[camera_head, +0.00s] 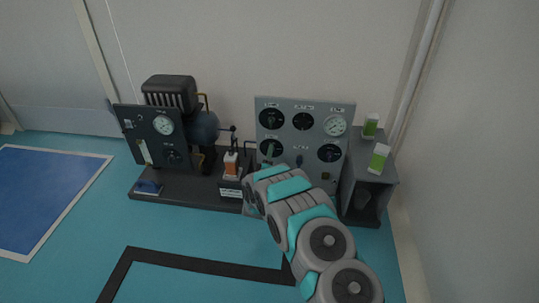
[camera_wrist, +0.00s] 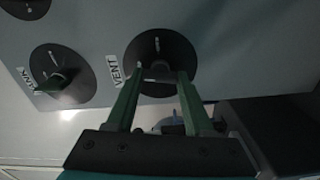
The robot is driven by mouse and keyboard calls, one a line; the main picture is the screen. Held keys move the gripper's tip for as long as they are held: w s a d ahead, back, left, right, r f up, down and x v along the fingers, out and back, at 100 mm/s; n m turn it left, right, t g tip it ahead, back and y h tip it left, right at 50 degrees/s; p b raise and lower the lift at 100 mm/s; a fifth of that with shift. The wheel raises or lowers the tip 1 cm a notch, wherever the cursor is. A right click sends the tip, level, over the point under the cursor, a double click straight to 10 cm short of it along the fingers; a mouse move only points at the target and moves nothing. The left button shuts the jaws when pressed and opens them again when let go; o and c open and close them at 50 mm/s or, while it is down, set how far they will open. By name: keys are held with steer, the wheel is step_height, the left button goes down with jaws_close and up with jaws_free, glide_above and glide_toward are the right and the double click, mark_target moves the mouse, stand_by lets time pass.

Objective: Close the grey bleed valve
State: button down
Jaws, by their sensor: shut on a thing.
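A grey upright panel (camera_head: 314,108) carries several black round dials with knobs and one white-faced gauge (camera_head: 334,125). My gripper (camera_head: 269,153) is at the panel's lower-left dial. In the wrist view, the green fingers of my gripper (camera_wrist: 159,78) are shut on the knob of a valve with a black round dial (camera_wrist: 182,48), labelled "VENT". A white mark shows on this dial. The fingers hide part of the knob, so its exact turn is hard to tell. I see no label reading "bleed".
A second black dial (camera_wrist: 76,84) with a knob is beside the held one in the wrist view. A black-panelled machine (camera_head: 172,91) stands left of the panel. A grey open box (camera_head: 386,186) with green-labelled bottles is at the right.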

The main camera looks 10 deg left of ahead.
steer(key=shift+n, duration=1.1)
steer(key=shift+f, duration=0.1)
steer(key=shift+c, duration=1.4)
jaws_free()
steer(key=s, duration=0.7)
steer(key=shift+s+a, duration=0.2)
steer(key=shift+s, duration=0.2)
